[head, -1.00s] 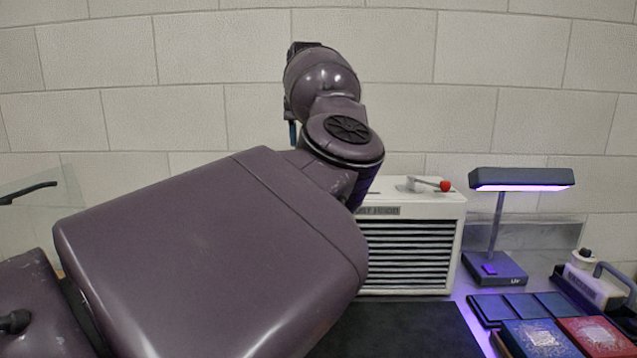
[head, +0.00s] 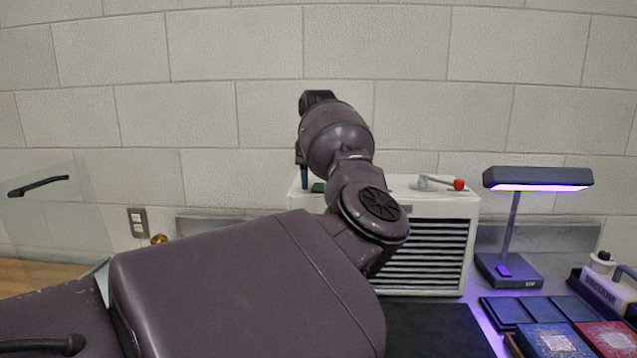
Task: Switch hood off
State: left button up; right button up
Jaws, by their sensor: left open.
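The hood (head: 440,207) is a white box with a dark louvred front, standing at the back of the bench. On its top right is a lever with a red knob (head: 459,184), lying out to the right. A small green part (head: 318,187) shows on the top left of the hood, partly behind my wrist. My left arm covers the hood's left front and its label. My left gripper (head: 304,178) points down over the hood's top left, close to the green part. It is open, mostly hidden behind my wrist; I cannot tell whether it touches. My right gripper is out of view.
A lamp (head: 537,179) with a violet glow stands right of the hood. A dark mat (head: 435,330) lies before the hood. A clear panel with a dark handle (head: 38,186) is at left.

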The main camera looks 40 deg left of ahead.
pick_arm(q)
jog(key=shift+f, duration=0.15)
jog(key=c, duration=0.9)
jog(key=shift+a+r+g+h+p, duration=0.1)
jog(key=shift+r+g+h+p, duration=0.2)
jog(key=shift+g+p, duration=0.15)
jog(key=shift+w+a+g+p, duration=0.1)
jog(key=shift+w+g+p, duration=0.05)
jog(key=shift+g+p, duration=0.3)
jog(key=shift+f+h+p, duration=0.1)
jog(key=shift+h+p, duration=0.2)
jog(key=shift+h, duration=0.1)
jog(key=shift+w+g, duration=0.1)
jog(key=shift+g, duration=0.3)
jog(key=o, duration=0.9)
